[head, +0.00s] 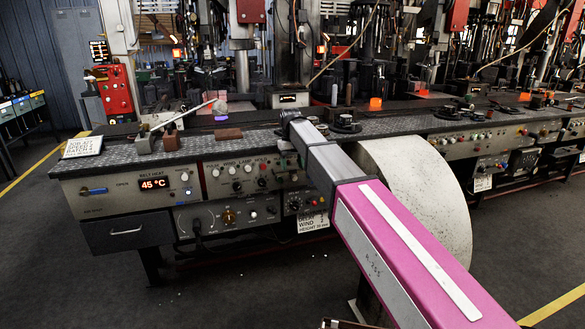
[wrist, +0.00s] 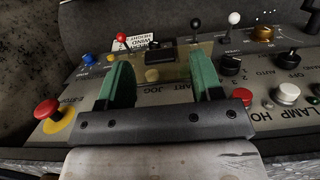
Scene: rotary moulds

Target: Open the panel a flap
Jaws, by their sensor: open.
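My gripper (wrist: 163,72) shows in the wrist view with its two green fingers apart and nothing clearly held between them. It is over a grey control panel (wrist: 185,122) with upside-down lettering. Between and beyond the fingers is a yellowish, see-through-looking patch (wrist: 187,70), possibly the flap; I cannot tell its edges or whether it is shut. A small dark block (wrist: 160,75) sits at this patch. I cannot tell whether the fingers touch anything.
Close around the fingers are a red emergency button (wrist: 47,109), a black-knobbed lever (wrist: 196,24), a white-knobbed lever (wrist: 234,18), a black knob (wrist: 230,65) and a white button (wrist: 286,93). A large pale disc (head: 425,185) stands right of my arm. Open floor lies in front.

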